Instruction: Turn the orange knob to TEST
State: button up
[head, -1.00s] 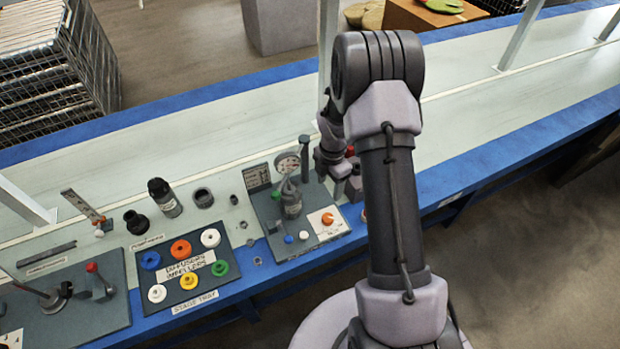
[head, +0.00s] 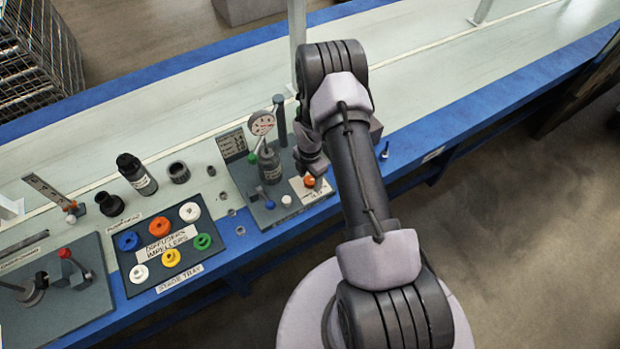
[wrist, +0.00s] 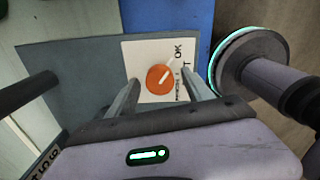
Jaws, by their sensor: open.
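The orange knob (wrist: 160,79) sits on a white label plate (wrist: 133,55) in the wrist view, with a pale pointer line aimed up and right, toward the printed OK. Other lettering on the plate is partly hidden by a finger. My gripper (wrist: 163,93) is open, with one finger on each side of the knob in that view. I cannot tell whether the fingers touch it. In the head view the knob (head: 309,182) shows just below the end of my arm, at the front right of the grey test panel (head: 262,213).
A stage tray (head: 217,257) with several coloured rings lies to the left. The bench behind is clear.

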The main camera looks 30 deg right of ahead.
grip_shut()
jog(key=shift+m, duration=0.3)
jog(key=m+b, duration=0.1)
jog(key=m, duration=0.4)
jog(key=shift+m+b, duration=0.7)
jog(key=shift+m, duration=1.8)
grip_release()
